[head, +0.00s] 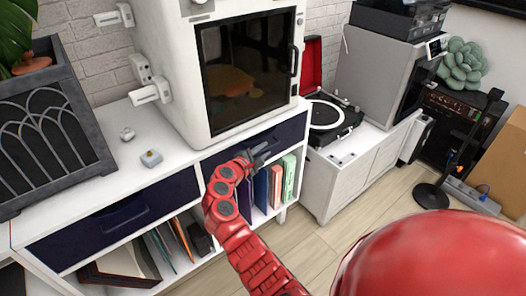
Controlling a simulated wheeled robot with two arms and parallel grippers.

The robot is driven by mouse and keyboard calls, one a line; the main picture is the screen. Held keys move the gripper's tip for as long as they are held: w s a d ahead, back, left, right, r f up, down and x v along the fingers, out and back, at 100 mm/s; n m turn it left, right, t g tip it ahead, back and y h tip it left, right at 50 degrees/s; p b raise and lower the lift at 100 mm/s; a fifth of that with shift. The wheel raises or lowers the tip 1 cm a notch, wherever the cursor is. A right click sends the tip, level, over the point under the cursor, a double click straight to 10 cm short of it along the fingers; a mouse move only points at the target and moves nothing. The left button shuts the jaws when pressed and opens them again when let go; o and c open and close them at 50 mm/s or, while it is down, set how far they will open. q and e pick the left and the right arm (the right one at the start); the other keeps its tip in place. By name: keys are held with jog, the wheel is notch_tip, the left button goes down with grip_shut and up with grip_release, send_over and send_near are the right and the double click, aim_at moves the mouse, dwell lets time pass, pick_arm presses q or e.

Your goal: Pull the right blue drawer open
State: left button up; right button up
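The right blue drawer (288,133) is a dark navy front in the white cabinet, below the white 3D-printer-like machine. It looks shut, flush with the cabinet. My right gripper (265,154) is in front of it, at the end of my red arm. Its dark fingers are at the middle of the drawer front, where they cover the handle area. I cannot tell whether they touch the handle or how far apart they are. The left blue drawer (104,228) is shut, with a dark handle (120,224). My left gripper is not in view.
Books and folders (276,186) stand on the open shelf just below the drawer. The white machine (175,65) stands on the cabinet top above. A turntable (326,115) sits on a lower cabinet to the right. The wooden floor (335,240) in front is clear.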

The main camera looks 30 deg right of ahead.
grip_shut()
dwell(1.3)
